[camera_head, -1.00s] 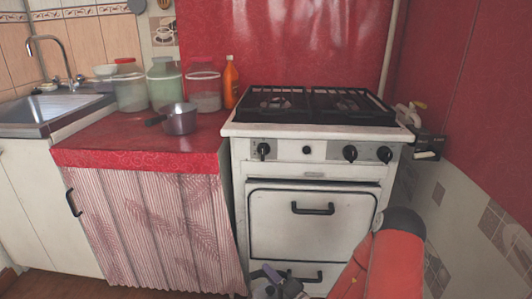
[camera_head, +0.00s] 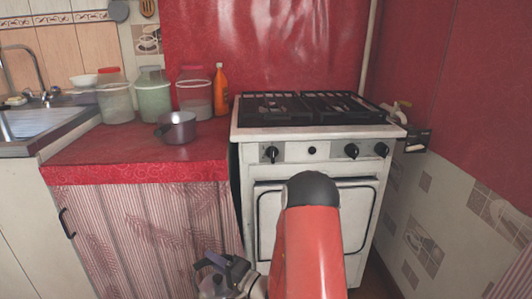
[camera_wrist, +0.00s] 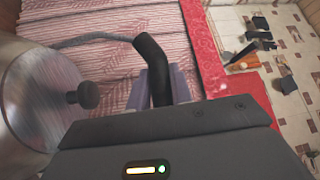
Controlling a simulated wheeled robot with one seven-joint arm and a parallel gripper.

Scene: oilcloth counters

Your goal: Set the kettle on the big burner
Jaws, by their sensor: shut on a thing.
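The kettle (camera_head: 212,287) is metal with a lid and a dark handle, low in front of the curtained counter at the bottom of the head view. The wrist view shows its shiny lid (camera_wrist: 40,100) with a black knob, and its black handle (camera_wrist: 151,62). My gripper (camera_head: 229,267) is shut on the handle; its purplish fingers (camera_wrist: 160,88) show partly behind its dark housing in the wrist view. The white stove (camera_head: 300,133) stands right of the counter, its top bare under black grates (camera_head: 305,108). I cannot tell the burners' sizes clearly.
The red counter (camera_head: 110,150) holds a saucepan (camera_head: 178,128), several jars (camera_head: 154,95) and an orange bottle (camera_head: 221,90). A sink (camera_head: 40,125) is at the left. A red wall closes in the stove's right and back.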

